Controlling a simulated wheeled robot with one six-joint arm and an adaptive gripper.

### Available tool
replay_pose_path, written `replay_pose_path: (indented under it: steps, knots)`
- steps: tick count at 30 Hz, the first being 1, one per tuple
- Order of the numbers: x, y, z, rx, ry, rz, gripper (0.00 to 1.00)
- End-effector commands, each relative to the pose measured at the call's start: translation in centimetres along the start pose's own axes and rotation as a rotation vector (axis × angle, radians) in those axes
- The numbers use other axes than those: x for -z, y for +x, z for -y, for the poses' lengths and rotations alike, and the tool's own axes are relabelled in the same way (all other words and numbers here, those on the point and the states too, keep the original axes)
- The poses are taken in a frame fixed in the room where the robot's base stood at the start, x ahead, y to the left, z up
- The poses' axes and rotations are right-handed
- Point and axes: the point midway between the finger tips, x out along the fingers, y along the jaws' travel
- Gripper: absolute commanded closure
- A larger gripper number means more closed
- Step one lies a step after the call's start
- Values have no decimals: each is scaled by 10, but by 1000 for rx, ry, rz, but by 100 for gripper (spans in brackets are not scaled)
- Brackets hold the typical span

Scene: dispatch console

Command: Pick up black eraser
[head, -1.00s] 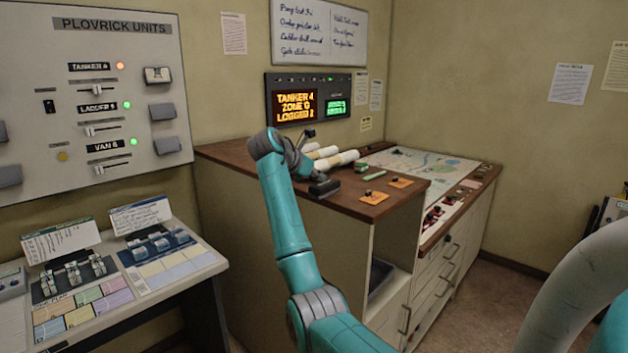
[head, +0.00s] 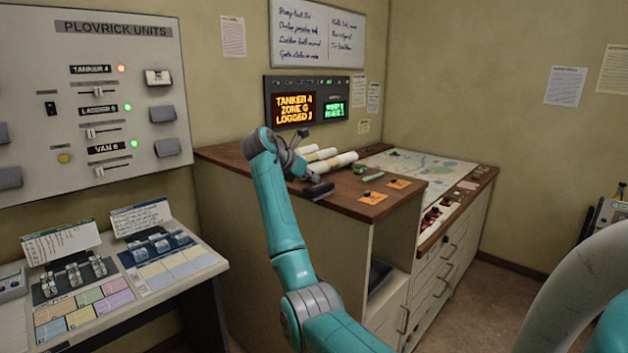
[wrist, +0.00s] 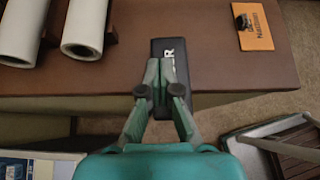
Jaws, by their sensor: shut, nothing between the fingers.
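The black eraser (head: 319,190) lies on the brown counter top (head: 345,201) near its front edge. In the wrist view the eraser (wrist: 171,47) is a dark upright rectangle with white lettering, its lower part hidden behind my fingers. My gripper (wrist: 160,66) has its fingertips together over the lower part of the eraser in the picture, with nothing held between them. I cannot tell whether the fingertips touch the eraser. In the head view my arm reaches to the counter just left of the eraser.
White rolls (head: 333,162) lie behind the eraser. A map board (head: 420,168) fills the right side. The counter's front edge is close to the eraser.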

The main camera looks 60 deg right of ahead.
Motion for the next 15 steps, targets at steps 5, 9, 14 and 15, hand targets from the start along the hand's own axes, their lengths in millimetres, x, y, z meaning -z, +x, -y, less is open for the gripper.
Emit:
replay_pose_path:
  steps: [5, 9, 14, 15]
  knots:
    - [17, -26, -2, -4, 0, 2, 100]
    - [33, -51, -2, -5, 2, 4, 100]
    - [50, -75, -1, -3, 3, 4, 100]
    - [53, -80, -1, -4, 3, 4, 100]
